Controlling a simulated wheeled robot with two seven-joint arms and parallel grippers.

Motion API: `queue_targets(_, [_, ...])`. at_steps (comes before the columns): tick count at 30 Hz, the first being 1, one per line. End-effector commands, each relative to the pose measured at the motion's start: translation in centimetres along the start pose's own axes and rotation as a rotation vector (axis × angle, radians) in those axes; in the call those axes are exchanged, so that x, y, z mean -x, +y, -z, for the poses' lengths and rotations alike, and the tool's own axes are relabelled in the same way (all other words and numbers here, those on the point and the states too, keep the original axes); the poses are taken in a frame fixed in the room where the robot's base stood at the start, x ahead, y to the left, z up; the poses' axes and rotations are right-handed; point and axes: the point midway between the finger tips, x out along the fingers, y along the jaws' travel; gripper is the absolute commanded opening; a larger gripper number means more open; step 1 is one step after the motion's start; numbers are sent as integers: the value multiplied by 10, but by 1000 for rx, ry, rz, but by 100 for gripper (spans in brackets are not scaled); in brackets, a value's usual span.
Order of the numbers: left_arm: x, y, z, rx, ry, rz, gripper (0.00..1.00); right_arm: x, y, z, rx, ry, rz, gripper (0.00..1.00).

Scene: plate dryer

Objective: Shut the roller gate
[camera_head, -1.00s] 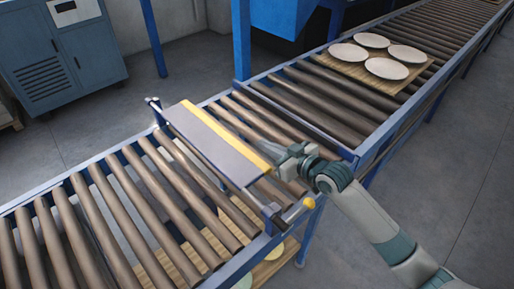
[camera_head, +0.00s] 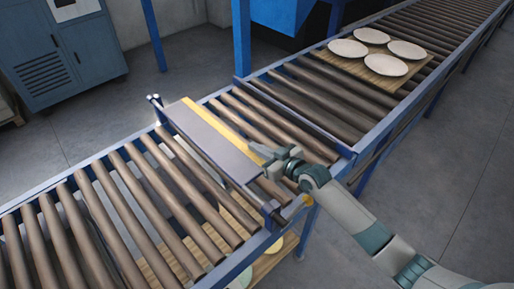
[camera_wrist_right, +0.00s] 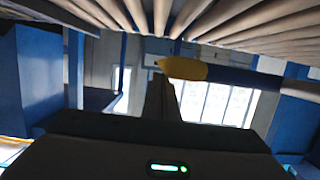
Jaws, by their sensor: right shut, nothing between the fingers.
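The roller gate (camera_head: 212,142) is a grey panel with a yellow strip along its far edge, lying across the rollers at a low tilt. My right gripper (camera_head: 257,150) is shut and empty, beside the right end of the yellow strip; I cannot tell whether it touches. A yellow knob (camera_head: 308,200) at the gate's near right corner is partly hidden by my right arm. In the right wrist view my shut fingers (camera_wrist_right: 160,84) point up towards a yellow rounded piece (camera_wrist_right: 183,69) that looks close to the tips. My left gripper is out of view.
The roller conveyor (camera_head: 85,237) runs from lower left to upper right. Several white plates (camera_head: 386,65) sit on a wooden board (camera_head: 341,62) farther along it. A blue post (camera_head: 241,40) and a blue cabinet (camera_head: 75,62) stand behind.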

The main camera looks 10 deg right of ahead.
Motion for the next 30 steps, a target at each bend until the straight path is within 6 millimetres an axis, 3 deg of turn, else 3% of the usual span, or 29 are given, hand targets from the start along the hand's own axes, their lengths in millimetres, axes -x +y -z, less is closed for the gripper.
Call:
queue_targets(20, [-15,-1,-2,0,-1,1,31,-2,1,-12,-76,-4,19,0])
queue_targets(30, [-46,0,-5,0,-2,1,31,-8,2,-34,-212,-5,53,0])
